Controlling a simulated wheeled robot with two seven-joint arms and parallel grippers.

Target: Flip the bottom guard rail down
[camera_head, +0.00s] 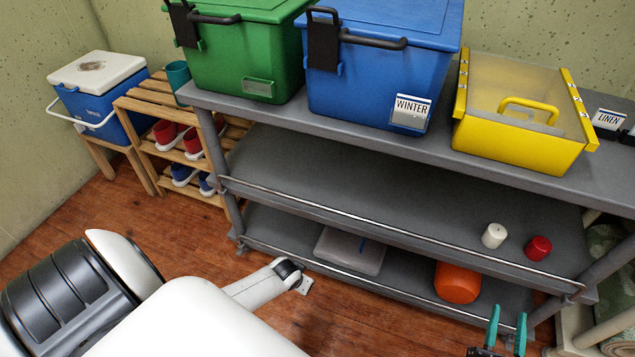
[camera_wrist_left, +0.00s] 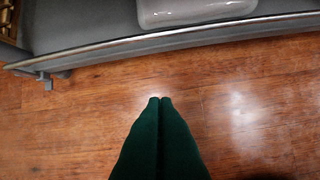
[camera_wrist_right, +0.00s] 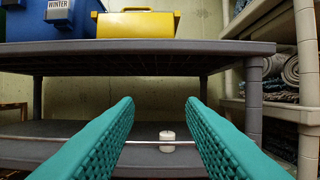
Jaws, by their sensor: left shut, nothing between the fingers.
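The bottom guard rail (camera_head: 370,284) is a thin metal bar along the front edge of the rack's lowest shelf. It crosses the top of the left wrist view (camera_wrist_left: 200,32). My left gripper (camera_wrist_left: 160,99) is shut and empty over the wood floor, apart from the rail in that picture. Its fingers cannot be made out in the head view. My right gripper (camera_head: 507,318) is open and empty in front of the rack's right end. Its spread fingers also show in the right wrist view (camera_wrist_right: 160,104), with the middle shelf's rail (camera_wrist_right: 145,142) behind them.
The middle shelf (camera_head: 380,195) holds a white candle (camera_head: 494,236) and a red one (camera_head: 538,248). The bottom shelf holds a clear-lidded box (camera_head: 345,250) and an orange container (camera_head: 457,283). Bins stand on top. A wooden shoe rack (camera_head: 165,138) adjoins on the left. Floor in front is open.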

